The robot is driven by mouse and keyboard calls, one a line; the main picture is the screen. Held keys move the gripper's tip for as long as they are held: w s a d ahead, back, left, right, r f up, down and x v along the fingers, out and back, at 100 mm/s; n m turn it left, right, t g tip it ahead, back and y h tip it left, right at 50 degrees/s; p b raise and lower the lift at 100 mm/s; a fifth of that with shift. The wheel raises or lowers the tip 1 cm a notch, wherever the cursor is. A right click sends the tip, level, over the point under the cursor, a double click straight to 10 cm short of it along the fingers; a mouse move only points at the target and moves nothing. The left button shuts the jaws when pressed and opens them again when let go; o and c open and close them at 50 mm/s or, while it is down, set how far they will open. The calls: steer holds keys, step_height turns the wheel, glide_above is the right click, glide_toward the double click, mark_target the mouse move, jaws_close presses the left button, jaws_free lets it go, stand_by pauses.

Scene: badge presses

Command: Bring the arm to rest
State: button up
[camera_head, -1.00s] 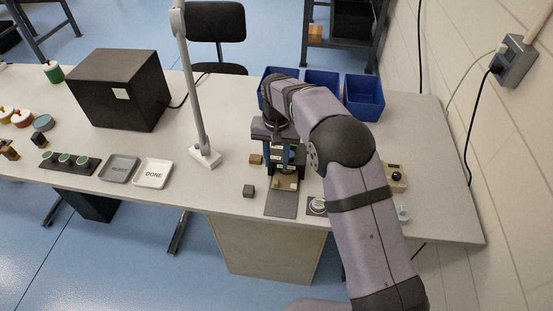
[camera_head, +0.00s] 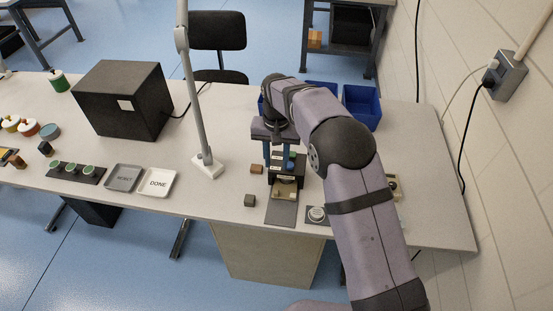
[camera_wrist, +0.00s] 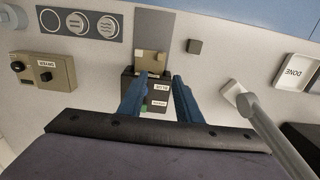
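My gripper (camera_head: 279,160) is above the badge press, its two blue fingers pointing down and apart, with nothing held between them. In the wrist view the open fingers (camera_wrist: 160,78) stand on either side of the black press body (camera_wrist: 160,98); whether they touch it cannot be told. The dark press (camera_head: 286,184) stands near the bench's front edge, with a tan block-like part at its front and a grey plate before it. My arm runs from the lower right up to the gripper and hides part of the bench.
A lamp (camera_head: 208,166) stands left of the press. A dark cube (camera_head: 250,200) and a brown block (camera_head: 256,169) lie beside it. The DONE tray (camera_head: 158,184), REJECT tray (camera_head: 123,178) and black box (camera_head: 122,98) are further left. Blue bins (camera_head: 361,106) are behind. A control box (camera_wrist: 42,71) shows right of the press.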

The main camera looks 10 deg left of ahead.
stand_by(0.3)
steer(key=s+d+f+n, duration=0.35)
steer(key=s+f, duration=0.25)
steer(key=f, duration=0.2)
steer(key=s+d+n+g+h, duration=0.1)
steer(key=s+d+g, duration=0.1)
steer(key=s+d, duration=0.5)
steer(key=s+d+r+m, duration=0.1)
steer(key=s+d+r, duration=0.25)
steer(key=s, duration=0.45)
steer(key=s+d+r+m, duration=0.1)
steer(key=s+d+r, duration=0.1)
steer(key=s+d, duration=0.4)
steer(key=d+r+m+t+y, duration=0.1)
steer(key=d+r+m+t, duration=0.1)
steer(key=d+r, duration=0.2)
steer(key=shift+w+r, duration=0.4)
steer(key=shift+r, duration=0.15)
